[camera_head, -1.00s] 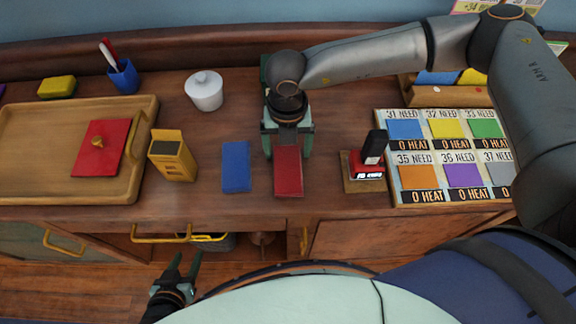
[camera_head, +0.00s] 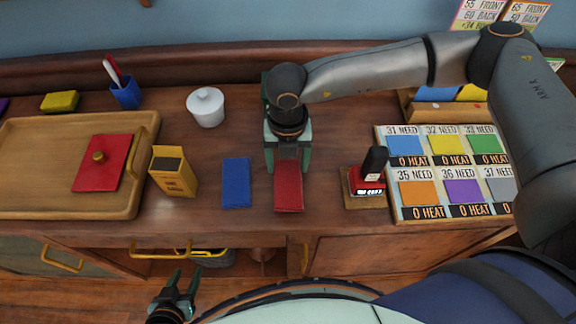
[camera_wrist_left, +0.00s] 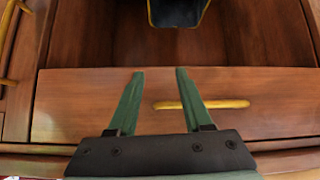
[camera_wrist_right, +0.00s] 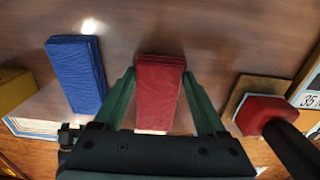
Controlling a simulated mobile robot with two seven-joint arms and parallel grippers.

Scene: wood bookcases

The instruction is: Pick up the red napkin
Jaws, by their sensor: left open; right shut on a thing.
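The red napkin (camera_head: 288,190) is a folded, flat red block on the wooden counter, just right of a similar blue napkin (camera_head: 236,183). My right gripper (camera_head: 288,160) is at its far end, pointing down. In the right wrist view the red napkin (camera_wrist_right: 159,95) sits between the two green fingers (camera_wrist_right: 160,88), and the jaws are shut on it. It appears to rest at counter level; I cannot tell any lift. My left gripper (camera_head: 182,283) is open and empty, low in front of the cabinet; its spread fingers (camera_wrist_left: 153,75) face a drawer in the left wrist view.
A red stamp (camera_head: 367,180) on a wooden base stands to the right, beside a board of coloured squares (camera_head: 440,160). Left are a yellow box (camera_head: 173,175) and a wooden tray (camera_head: 40,205) holding a red item with a gold knob. A white lidded pot (camera_head: 206,107) stands behind.

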